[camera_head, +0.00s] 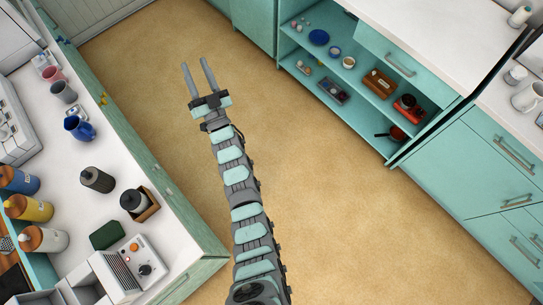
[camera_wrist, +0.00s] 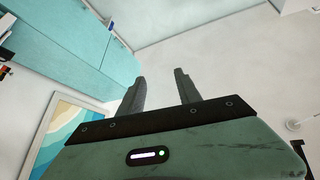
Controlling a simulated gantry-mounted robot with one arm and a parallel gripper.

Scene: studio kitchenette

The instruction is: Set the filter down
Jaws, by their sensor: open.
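My gripper (camera_head: 196,63) is open, with its two fingers apart and nothing between them. It is over the open floor between the two counters in the head view. In the wrist view my gripper (camera_wrist: 160,77) also shows bare, spread fingers. I cannot pick out a filter with certainty in either view. Small items on the left counter and in the open shelves are too small to name as one.
The left white counter (camera_head: 122,171) holds bottles, mugs, a blue pitcher (camera_head: 79,128) and an appliance (camera_head: 137,262). At right, teal open shelves (camera_head: 352,112) hold dishes and boxes. The tan floor (camera_head: 330,200) is clear. The wrist view shows teal cabinets (camera_wrist: 80,45) and a wave picture (camera_wrist: 75,125).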

